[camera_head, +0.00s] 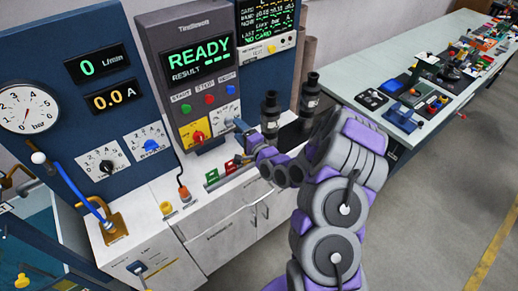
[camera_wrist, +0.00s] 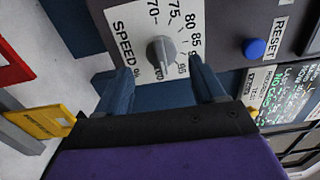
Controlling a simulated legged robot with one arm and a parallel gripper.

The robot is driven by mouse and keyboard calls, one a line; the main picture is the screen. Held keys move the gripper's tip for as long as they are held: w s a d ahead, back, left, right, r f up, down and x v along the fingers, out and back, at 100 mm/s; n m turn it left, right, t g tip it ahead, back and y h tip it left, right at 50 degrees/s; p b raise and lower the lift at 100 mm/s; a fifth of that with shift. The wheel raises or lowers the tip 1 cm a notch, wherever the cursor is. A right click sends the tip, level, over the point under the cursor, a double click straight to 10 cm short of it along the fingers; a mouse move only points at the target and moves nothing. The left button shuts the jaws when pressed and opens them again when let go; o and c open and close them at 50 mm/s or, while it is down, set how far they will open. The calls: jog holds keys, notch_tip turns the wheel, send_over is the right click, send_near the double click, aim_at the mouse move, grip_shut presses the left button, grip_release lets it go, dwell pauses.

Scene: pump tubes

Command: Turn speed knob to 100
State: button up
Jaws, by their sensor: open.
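The grey speed knob (camera_wrist: 161,50) sits on a white dial plate (camera_wrist: 132,22) marked SPEED in the wrist view. Figures such as 70, 75, 80 and 85 run around it. The knob's ridge runs roughly up and down in the picture, its lower end near the figures at the plate's bottom edge; which end is the pointer I cannot tell. My gripper (camera_wrist: 158,72) is open, with one blue finger on each side below the knob, apart from it. In the head view my gripper (camera_head: 243,132) is at the panel's lower right, partly covering the speed dial plate (camera_head: 224,115).
A blue RESET button (camera_wrist: 254,48) is right of the dial. A yellow plate with a red knob (camera_head: 196,134) is beside it in the head view. The display (camera_head: 198,58) reads READY. Dark cylinders (camera_head: 270,112) stand close behind my gripper.

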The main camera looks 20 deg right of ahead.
jog(key=p+v, duration=0.3)
jog(key=v, duration=0.9)
jog(key=shift+d+p, duration=0.25)
jog(key=shift+p, duration=0.1)
jog(key=s+d+r+n+g+h+b, duration=0.1)
jog(key=s+r+n+g+h, duration=0.2)
jog(key=s+n+g, duration=0.35)
jog(key=s+d+r+n+g+h+b, duration=0.1)
jog(key=s+r+n+g+h, duration=0.3)
jog(key=s+n+g, duration=0.3)
jog(key=s+a+r+g, duration=0.2)
jog(key=s+a+r, duration=0.2)
jog(key=s, duration=0.8)
jog(key=s+a+r+n+g+y+b, duration=0.1)
jog(key=s+a+r+g, duration=0.2)
jog(key=s, duration=0.8)
jog(key=shift+s+a+r, duration=0.4)
jog(key=shift+a+r, duration=0.2)
jog(key=shift+r, duration=0.15)
